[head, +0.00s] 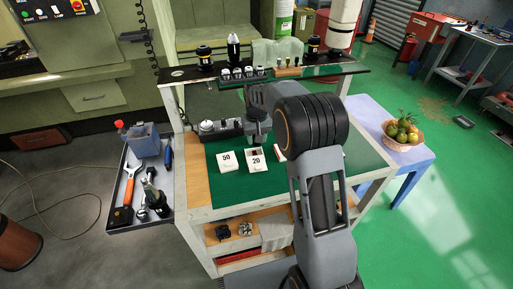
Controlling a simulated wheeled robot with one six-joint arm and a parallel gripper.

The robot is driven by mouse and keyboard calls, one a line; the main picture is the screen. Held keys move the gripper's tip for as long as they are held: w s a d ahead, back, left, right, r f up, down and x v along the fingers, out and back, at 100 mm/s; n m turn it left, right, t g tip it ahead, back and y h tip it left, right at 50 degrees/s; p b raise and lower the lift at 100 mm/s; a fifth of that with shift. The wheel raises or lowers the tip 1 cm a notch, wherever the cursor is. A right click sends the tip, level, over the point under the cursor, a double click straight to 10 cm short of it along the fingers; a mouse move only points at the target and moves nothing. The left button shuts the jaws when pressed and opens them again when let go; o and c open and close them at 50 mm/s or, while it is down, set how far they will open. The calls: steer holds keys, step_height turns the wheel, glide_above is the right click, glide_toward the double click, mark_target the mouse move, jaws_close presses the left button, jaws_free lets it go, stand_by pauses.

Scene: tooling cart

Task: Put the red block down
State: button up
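My gripper (257,141) hangs fingers-down just above the rear of the white box marked 20 (257,164) on the cart's green mat (232,185). Its fingertips are small and dark here, so I cannot tell whether they are open or shut, or hold anything. A small dark reddish patch (254,153) shows inside the box marked 20, below the fingers; I cannot make out whether it is the red block. A white box marked 50 (227,162) stands to the left. A small white and red item (280,153) is partly hidden behind my arm.
A raised shelf (330,69) with tool holders and bottles spans the cart's back. A dark side tray (122,215) with tools hangs at the left. A blue table (410,168) with a fruit basket (408,141) stands right. The mat's front left is clear.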

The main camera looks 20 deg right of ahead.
steer(key=s+r+t, duration=0.1)
steer(key=s+r, duration=0.7)
steer(key=r, duration=0.2)
steer(key=s+t, duration=0.3)
steer(key=s, duration=1.4)
steer(key=shift+s+f, duration=0.25)
